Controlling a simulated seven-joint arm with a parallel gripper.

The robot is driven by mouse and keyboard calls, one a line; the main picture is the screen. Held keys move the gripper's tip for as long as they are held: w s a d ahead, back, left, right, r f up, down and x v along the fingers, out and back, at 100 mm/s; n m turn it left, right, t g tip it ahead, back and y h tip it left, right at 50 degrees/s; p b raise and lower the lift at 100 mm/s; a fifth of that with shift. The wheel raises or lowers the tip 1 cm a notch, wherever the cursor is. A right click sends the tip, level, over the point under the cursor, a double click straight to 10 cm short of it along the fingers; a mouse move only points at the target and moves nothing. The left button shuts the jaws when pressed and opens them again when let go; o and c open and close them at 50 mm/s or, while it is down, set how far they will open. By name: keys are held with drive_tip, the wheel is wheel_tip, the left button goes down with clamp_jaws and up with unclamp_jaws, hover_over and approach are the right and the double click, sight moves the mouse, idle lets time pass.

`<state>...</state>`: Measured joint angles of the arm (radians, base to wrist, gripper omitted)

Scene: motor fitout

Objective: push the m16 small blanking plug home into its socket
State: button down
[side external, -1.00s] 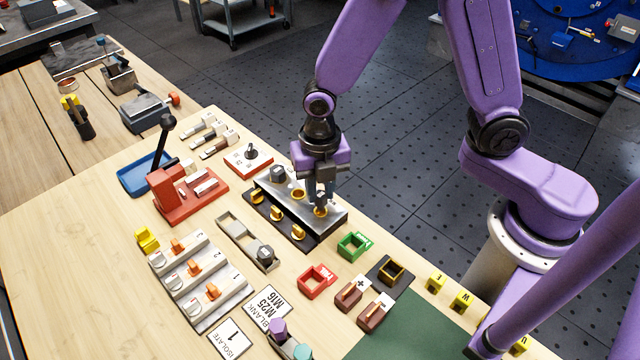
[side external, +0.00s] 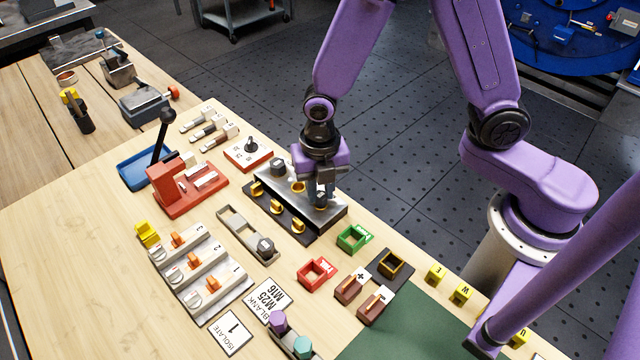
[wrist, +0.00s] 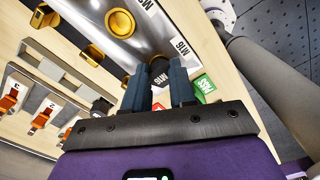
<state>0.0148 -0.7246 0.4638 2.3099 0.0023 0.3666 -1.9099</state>
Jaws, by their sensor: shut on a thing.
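My gripper (side external: 321,194) is above the near right end of the silver socket block (side external: 334,215). In the wrist view its two blue fingers (wrist: 160,78) are shut on the dark M16 small blanking plug (wrist: 160,66), with light lettering facing the camera. The plug is over the socket beside the M16 label (wrist: 181,47). That socket's brass rim is mostly hidden, and I cannot tell how deep the plug sits. An open brass socket (side external: 298,187) lies farther along the block, and it also shows in the wrist view (wrist: 119,22).
A dark plug (side external: 278,169) stands at the block's far end. A black strip with several brass plugs (side external: 276,207) runs along its left side. A grey tray (side external: 236,232) holds another dark plug (side external: 266,246). Green (side external: 352,238) and red (side external: 316,272) frames stand nearby.

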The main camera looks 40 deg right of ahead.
sight(321, 193)
drive_tip(key=shift+f, duration=0.2)
drive_tip(key=c, duration=0.8)
unclamp_jaws()
drive_tip(key=shift+c, duration=0.2)
drive_tip(key=shift+r, duration=0.15)
wheel_tip(321, 193, up, 17)
drive_tip(key=shift+r, duration=0.1)
drive_tip(key=s+d+f+m, duration=0.1)
drive_tip(key=s+d+m, duration=0.5)
drive_tip(key=s+m, duration=0.2)
drive_tip(key=s+d+f+m, duration=0.2)
drive_tip(key=s+d+m, duration=0.4)
drive_tip(key=s+m, duration=0.3)
drive_tip(key=shift+s+d, duration=0.25)
drive_tip(key=shift+s, duration=0.25)
